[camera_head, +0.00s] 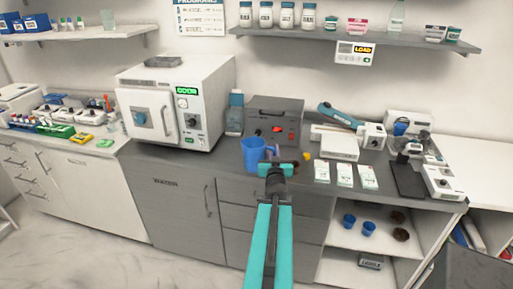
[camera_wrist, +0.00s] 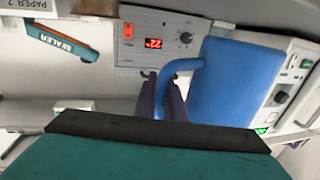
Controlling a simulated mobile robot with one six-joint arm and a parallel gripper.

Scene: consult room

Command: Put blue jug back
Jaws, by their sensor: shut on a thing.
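The blue jug (camera_head: 253,153) shows in the head view at the front edge of the grey counter, below the grey box with a red display. In the wrist view the jug (camera_wrist: 235,82) is large and lies sideways in the picture, with its handle toward the left. My gripper (camera_head: 276,163) is at the jug's right side in the head view. In the wrist view my gripper (camera_wrist: 163,97) has its dark fingers shut on the jug's handle. I cannot tell whether the jug touches the counter.
The grey box (camera_head: 274,121) stands behind the jug, with a white oven-like unit (camera_head: 176,101) to its left and a blue bottle (camera_head: 235,112) between them. White packets (camera_head: 344,174) and a teal sealer (camera_head: 340,115) lie to the right. A wall shelf (camera_head: 375,37) hangs above.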

